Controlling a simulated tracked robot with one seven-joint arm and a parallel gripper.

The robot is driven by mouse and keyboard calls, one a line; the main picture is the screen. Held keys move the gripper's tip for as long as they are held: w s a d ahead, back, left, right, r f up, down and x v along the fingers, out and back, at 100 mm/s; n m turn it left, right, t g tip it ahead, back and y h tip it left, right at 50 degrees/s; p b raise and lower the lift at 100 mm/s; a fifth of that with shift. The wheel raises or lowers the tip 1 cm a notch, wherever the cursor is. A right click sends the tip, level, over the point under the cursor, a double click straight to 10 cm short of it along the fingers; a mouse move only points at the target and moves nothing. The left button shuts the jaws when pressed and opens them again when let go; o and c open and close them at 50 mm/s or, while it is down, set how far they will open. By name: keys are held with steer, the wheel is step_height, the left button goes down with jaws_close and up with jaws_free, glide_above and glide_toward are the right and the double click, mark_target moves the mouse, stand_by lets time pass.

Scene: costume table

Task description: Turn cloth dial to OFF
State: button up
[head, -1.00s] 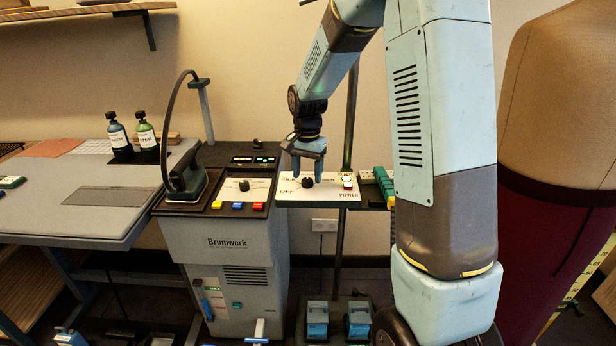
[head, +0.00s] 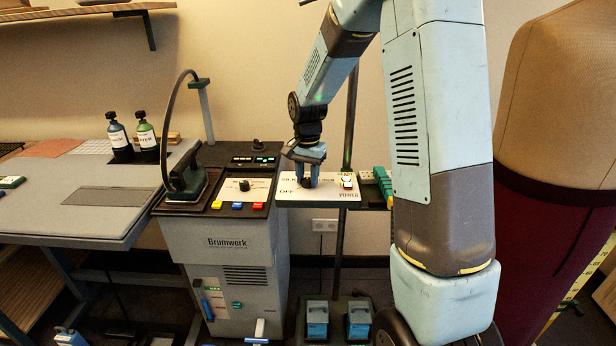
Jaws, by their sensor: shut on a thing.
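The black cloth dial (head: 309,185) sits on a white panel (head: 328,194) in the middle of the head view. OFF is printed on the panel to the dial's lower left. Other lettering runs along the panel's back edge, partly covered by my gripper. My gripper (head: 308,179) points down over the panel and is shut on the dial, one finger on each side. The fingers hide much of the dial, so I cannot tell where it points.
A POWER switch (head: 347,182) is on the panel's right side. A green object (head: 381,180) stands to its right. The iron (head: 187,190) and the Brumwerk unit (head: 222,245) with a second dial (head: 244,185) and coloured buttons are to the left.

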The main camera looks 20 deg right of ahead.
steer(key=shift+c, duration=0.7)
steer(key=shift+n, duration=0.3)
steer(key=n, duration=1)
steer(key=shift+n, duration=0.4)
steer(key=n, duration=1.1)
steer(key=shift+n, duration=0.4)
